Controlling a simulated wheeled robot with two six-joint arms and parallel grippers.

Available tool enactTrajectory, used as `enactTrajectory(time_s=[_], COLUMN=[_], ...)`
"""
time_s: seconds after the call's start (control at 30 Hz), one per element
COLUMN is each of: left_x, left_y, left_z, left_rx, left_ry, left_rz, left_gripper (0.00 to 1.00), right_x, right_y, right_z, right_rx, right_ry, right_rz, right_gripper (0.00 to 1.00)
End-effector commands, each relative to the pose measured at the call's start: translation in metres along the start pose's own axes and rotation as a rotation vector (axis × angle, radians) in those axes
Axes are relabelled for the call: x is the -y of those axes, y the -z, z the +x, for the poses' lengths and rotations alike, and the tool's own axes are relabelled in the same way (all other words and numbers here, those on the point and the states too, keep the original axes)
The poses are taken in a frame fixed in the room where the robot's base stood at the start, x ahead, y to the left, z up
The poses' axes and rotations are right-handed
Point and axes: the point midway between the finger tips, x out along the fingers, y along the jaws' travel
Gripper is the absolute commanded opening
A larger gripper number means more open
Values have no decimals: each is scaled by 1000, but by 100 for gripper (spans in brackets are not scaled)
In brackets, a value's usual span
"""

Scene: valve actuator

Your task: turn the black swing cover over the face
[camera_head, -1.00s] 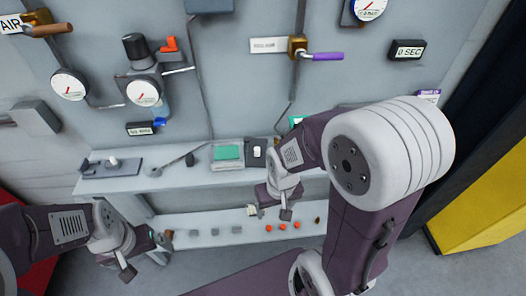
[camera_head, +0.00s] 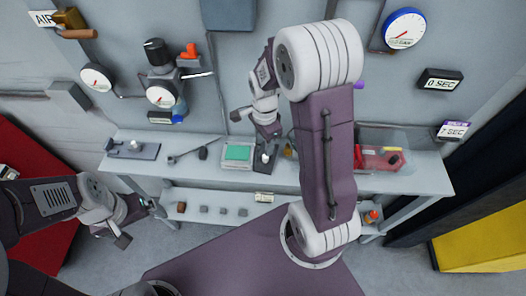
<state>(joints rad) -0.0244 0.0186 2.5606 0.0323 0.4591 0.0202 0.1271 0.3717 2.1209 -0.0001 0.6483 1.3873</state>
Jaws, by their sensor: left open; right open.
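I cannot pick out the black swing cover or its face with certainty. A valve assembly on the wall has a black cylindrical cap (camera_head: 156,52) above a round white gauge face (camera_head: 160,97). A dark panel (camera_head: 228,12) is cut off at the top edge. My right gripper (camera_head: 272,138) points down in front of the wall, above the shelf, near a small black block with a white knob (camera_head: 265,158). Its jaws are open; its fingertips are hard to make out. My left gripper (camera_head: 148,208) is open and empty, low at the left, beside the lower shelf.
The upper shelf (camera_head: 225,177) holds a green-topped box (camera_head: 238,153), a wrench-like tool (camera_head: 190,152) and a clear bin with red items (camera_head: 382,158). Several small blocks lie on the lower shelf. A red valve handle (camera_head: 190,51) sticks out. My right arm hides the wall's middle.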

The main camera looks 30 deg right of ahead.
Motion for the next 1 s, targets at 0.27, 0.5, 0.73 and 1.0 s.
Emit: enactTrajectory(time_s=[0.27,0.5,0.73,1.0], left_x=[0,0,0,0], left_y=[1,1,1,1], left_z=[-7,-10,-10,-10], left_rx=[-1,-1,-1,-1], left_ry=[0,0,0,0], left_rz=[0,0,0,0], left_gripper=[100,100,100,100], right_x=[-2,-1,0,0], right_y=[0,0,0,0], right_z=[53,85,88,88], right_rx=[2,1,0,0], right_ry=[-9,-3,0,0], right_rz=[-1,-2,-2,-2], right_gripper=[41,41,41,0])
